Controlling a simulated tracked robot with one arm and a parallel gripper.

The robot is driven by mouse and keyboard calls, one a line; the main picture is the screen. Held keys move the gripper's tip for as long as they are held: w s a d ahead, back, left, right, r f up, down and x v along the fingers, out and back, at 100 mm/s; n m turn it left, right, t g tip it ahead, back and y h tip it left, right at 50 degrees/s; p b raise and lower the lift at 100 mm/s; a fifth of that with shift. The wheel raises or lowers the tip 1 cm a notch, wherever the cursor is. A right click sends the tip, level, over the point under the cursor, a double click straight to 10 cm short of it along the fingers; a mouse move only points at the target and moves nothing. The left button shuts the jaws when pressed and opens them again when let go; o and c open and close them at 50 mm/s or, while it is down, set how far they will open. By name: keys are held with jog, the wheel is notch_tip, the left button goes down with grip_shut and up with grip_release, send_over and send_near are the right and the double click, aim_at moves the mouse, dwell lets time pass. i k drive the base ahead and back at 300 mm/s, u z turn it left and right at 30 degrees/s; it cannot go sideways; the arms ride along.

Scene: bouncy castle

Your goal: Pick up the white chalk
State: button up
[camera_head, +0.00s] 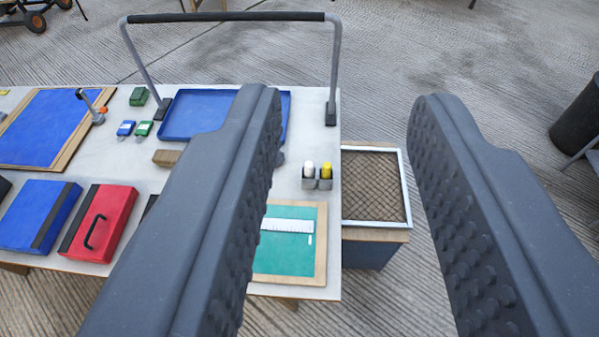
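A small white stick that looks like the chalk (310,239) lies on a green board with a wooden frame (266,261), near the table's right front corner. It lies just below the right end of a white ruler (287,225). My gripper (347,100) is open and empty, high above the table. Its left finger covers part of the table and the left part of the green board. Its right finger is over the floor to the right.
Two small grey holders with a white-topped item (309,168) and a yellow-topped item (326,170) stand behind the board. A grey-posted rail with a black bar (226,17) rises at the back. A mesh-topped box (374,186) stands right of the table (330,120).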

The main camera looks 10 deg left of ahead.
aim_at(309, 166)
jog(key=u, duration=0.1)
jog(key=i, duration=1)
jog(key=z, duration=0.1)
